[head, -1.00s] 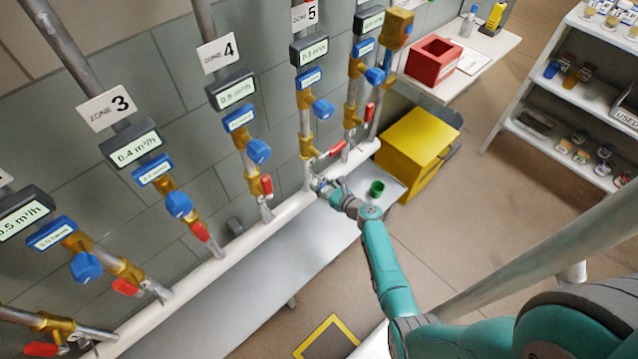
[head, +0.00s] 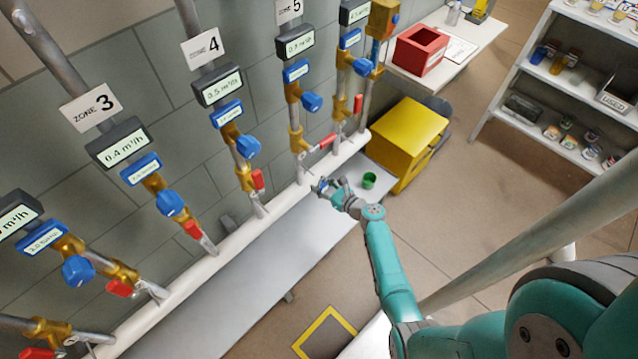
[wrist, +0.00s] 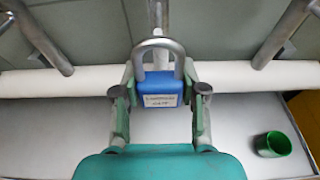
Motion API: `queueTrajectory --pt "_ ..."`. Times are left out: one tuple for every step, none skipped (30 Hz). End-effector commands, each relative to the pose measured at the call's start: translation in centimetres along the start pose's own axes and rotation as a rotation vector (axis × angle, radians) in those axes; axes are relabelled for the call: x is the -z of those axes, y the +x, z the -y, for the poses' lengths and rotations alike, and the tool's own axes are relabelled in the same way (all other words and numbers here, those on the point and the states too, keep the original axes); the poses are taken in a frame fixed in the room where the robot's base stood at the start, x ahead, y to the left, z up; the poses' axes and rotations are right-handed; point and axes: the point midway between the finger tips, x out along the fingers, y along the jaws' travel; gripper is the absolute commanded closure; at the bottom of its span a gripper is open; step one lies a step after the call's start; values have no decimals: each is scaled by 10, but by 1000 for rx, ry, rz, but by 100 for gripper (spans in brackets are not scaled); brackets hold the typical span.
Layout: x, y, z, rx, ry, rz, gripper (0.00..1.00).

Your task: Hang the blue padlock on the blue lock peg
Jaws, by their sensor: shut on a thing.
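The blue padlock (wrist: 160,90) has a grey metal shackle and a white label, and stands upright in the wrist view with its shackle up. My gripper (wrist: 160,84) is shut on its body, one finger on each side. In the head view my gripper (head: 327,187) is over the grey bench, close to the white horizontal pipe under Zone 5; the padlock is small there. In the wrist view the shackle overlaps a vertical grey pipe behind it; I cannot tell whether they touch. I cannot make out a blue lock peg in either view.
The white pipe (head: 218,254) runs along the wall, with vertical pipes, blue-knobbed valves and red levers above it. A green cup (head: 369,181) stands on the bench (head: 240,290) to the right of my gripper. A yellow box (head: 408,135) is beyond the bench end.

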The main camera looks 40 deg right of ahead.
Motion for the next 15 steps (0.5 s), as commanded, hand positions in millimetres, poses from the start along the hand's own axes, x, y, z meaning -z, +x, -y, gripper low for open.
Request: queueTrajectory --pt "0 -2 0 0 0 0 97" --pt "1 -4 0 0 0 0 97" --pt "1 -5 0 0 0 0 97" --pt "2 -7 0 0 0 0 97" --pt "2 -8 0 0 0 0 97" --pt "2 -10 0 0 0 0 97" --pt "3 -11 0 1 0 0 97" --pt "3 -12 0 1 0 0 97" --pt "4 -14 0 1 0 0 97" --pt "4 -15 0 1 0 0 97" --pt "4 -16 0 1 0 0 97" --pt "4 -17 0 1 0 0 97" --pt "4 -17 0 0 0 0 97" --pt "4 -18 0 0 0 0 97" --pt "4 -18 0 0 -1 0 97"
